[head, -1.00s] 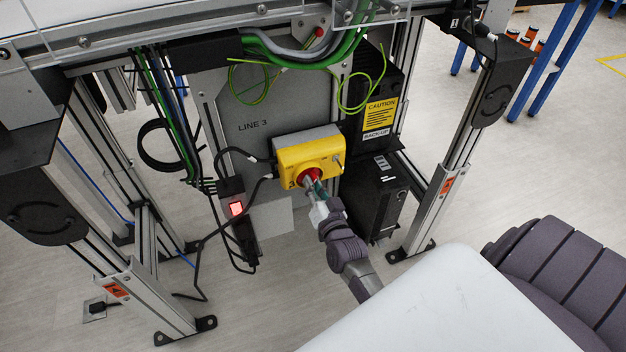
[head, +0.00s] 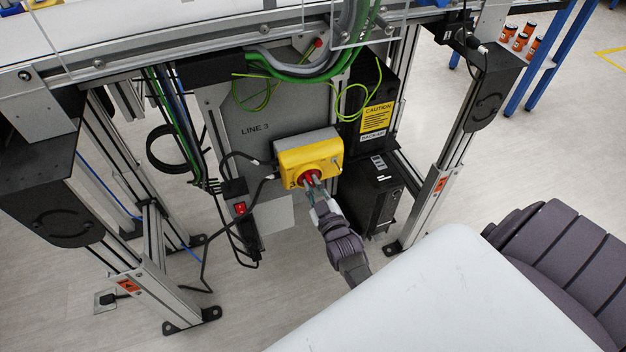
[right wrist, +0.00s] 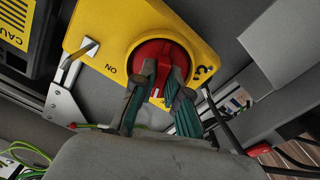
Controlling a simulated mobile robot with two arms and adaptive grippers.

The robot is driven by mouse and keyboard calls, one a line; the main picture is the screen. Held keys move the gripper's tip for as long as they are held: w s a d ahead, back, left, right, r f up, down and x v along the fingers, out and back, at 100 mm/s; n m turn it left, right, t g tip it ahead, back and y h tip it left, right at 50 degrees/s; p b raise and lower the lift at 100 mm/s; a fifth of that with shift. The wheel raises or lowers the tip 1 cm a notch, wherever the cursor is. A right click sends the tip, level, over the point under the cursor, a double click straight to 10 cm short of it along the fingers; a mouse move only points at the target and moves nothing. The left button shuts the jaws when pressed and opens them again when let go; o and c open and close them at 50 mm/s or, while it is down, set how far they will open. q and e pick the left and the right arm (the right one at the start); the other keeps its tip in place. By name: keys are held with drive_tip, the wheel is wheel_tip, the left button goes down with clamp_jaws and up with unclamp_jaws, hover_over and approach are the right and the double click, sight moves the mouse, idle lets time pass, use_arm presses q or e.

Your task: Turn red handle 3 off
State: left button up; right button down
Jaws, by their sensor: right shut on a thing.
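The red handle (head: 309,176) is on the front of a yellow switch box (head: 322,154) fixed to the grey panel marked LINE 3. In the right wrist view the red handle (right wrist: 152,50) is round, with a 3 and an upside-down ON on the yellow face around it. My right gripper (head: 314,187) is shut on the handle. In the right wrist view the fingers of my right gripper (right wrist: 165,82) sit on either side of the handle's grip, which they partly hide. My left gripper is not in view.
A black switch block with a dark red rocker (head: 240,208) hangs left of the box. A black backup unit (head: 371,197) stands to its right. Conveyor legs (head: 440,190) flank the panel. Green cables (head: 300,70) run above. The floor in front is clear.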

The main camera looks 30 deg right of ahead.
drive_tip(key=n, duration=0.2)
drive_tip(key=shift+n, duration=0.3)
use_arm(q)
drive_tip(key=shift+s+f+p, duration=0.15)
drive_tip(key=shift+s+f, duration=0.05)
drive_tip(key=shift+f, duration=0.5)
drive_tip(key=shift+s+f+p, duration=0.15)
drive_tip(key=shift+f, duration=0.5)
use_arm(e)
drive_tip(key=shift+n, duration=1)
drive_tip(key=c, duration=1.2)
unclamp_jaws()
drive_tip(key=v, duration=0.7)
drive_tip(key=shift+s, duration=0.3)
